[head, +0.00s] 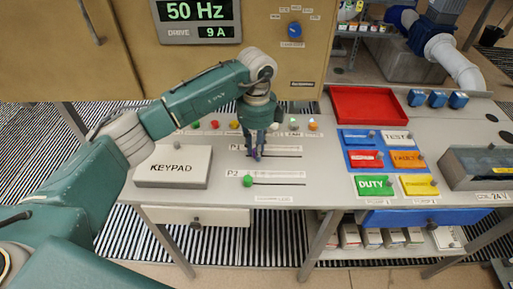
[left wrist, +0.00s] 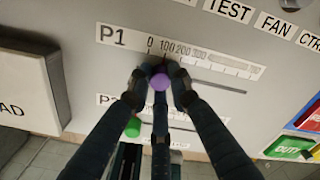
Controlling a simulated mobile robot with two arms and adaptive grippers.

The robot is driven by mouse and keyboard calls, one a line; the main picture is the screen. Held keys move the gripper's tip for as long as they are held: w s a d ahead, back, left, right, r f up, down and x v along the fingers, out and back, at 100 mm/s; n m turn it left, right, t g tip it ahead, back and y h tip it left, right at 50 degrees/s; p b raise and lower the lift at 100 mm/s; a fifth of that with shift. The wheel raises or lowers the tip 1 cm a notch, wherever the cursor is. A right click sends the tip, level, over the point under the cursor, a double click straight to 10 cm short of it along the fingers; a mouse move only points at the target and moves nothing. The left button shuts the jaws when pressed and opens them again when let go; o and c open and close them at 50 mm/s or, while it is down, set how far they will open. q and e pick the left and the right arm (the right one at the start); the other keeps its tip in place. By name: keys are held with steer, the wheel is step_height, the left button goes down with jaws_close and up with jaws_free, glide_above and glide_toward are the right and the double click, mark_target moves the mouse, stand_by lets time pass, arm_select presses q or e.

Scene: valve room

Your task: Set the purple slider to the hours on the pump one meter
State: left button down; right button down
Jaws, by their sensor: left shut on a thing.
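The purple slider (left wrist: 160,82) is a round knob on the P1 track, near the low end of the scale (left wrist: 190,52), close to the 100 mark. In the head view the slider (head: 254,155) is mostly hidden by my gripper. My left gripper (head: 257,151) reaches down from above and is shut on the purple slider. In the left wrist view its fingers (left wrist: 160,76) sit around the knob. My right gripper is not in view. No pump one hours meter can be made out.
A green slider (head: 248,181) sits at the left end of the P2 track just below. A KEYPAD box (head: 172,167) stands to the left. Colored label plates (head: 373,186) and a red tray (head: 370,104) lie to the right. A panel display (head: 197,20) reads 50 Hz, drive 9 A.

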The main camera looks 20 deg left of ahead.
mark_target(278, 156)
arm_select(q)
steer(key=d, duration=0.2)
steer(key=w+d+b, duration=0.1)
steer(key=d, duration=0.1)
steer(key=d+b, duration=0.1)
steer(key=shift+w+d, duration=0.35)
steer(key=shift+d, duration=0.05)
steer(key=shift+w+d, duration=0.1)
steer(key=shift+d, duration=0.2)
steer(key=shift+a, duration=0.1)
steer(key=shift+r, duration=0.1)
steer(key=c, duration=1.6)
jaws_free()
steer(key=shift+o, duration=0.2)
steer(key=shift+r, duration=0.25)
step_height(278, 156, up, 11)
steer(key=shift+r, duration=0.2)
